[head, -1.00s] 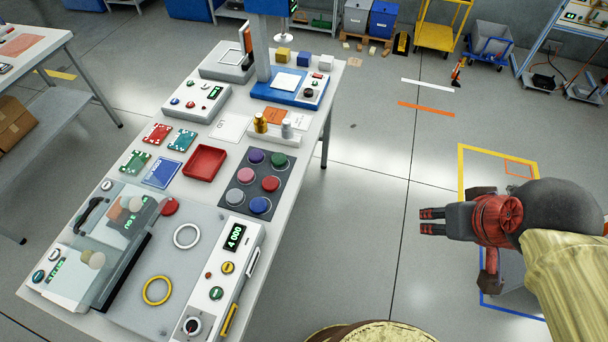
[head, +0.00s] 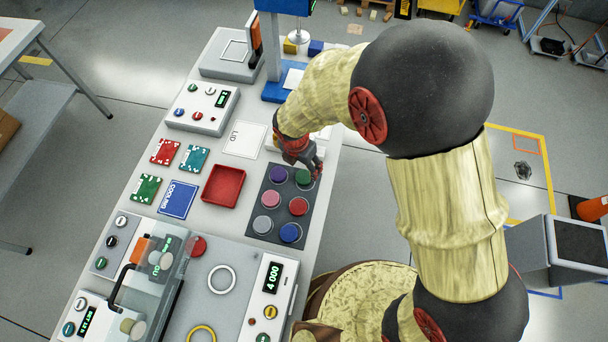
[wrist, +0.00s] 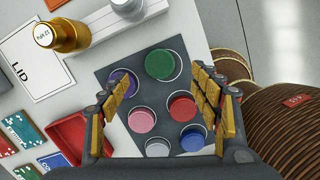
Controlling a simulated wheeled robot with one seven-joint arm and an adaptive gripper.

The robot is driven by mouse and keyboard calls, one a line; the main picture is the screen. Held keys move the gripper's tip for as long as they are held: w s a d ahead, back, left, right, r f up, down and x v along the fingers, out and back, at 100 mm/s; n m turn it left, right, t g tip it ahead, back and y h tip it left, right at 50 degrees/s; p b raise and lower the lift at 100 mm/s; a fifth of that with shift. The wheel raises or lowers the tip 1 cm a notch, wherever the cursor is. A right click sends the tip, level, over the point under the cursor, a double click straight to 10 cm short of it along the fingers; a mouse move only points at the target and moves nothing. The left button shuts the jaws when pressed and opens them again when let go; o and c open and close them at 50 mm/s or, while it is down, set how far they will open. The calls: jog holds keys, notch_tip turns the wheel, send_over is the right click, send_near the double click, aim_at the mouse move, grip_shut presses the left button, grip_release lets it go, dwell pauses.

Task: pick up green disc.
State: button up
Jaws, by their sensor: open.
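The green disc (head: 303,177) sits in the top right spot of a dark grey mat (head: 262,228) on the white table. In the wrist view the green disc (wrist: 160,64) lies flat in its ring, just ahead of and between the fingers. My gripper (head: 304,165) hangs over the far right part of the mat, partly covering the green disc in the head view. In the wrist view my gripper (wrist: 163,95) is open, with nothing between its yellow-padded fingers. The height between fingers and disc is hard to tell.
Purple (wrist: 123,83), red (wrist: 182,109), pink (wrist: 141,120), blue (wrist: 192,138) and grey (wrist: 157,148) discs lie close by on the mat. A gold bottle (wrist: 60,34) and a silver one (wrist: 127,8) stand beyond it. A red tray (head: 223,186) is to the left.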

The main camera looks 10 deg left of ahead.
aim_at(303, 176)
jog(key=f, duration=0.2)
jog(key=f+b, duration=0.1)
jog(key=f, duration=0.2)
jog(key=f+b, duration=0.1)
jog(key=f, duration=0.2)
jog(key=shift+w, duration=0.35)
jog(key=shift+d, duration=0.1)
jog(key=c, duration=0.3)
jog(key=c, duration=1)
jog(key=shift+o, duration=0.2)
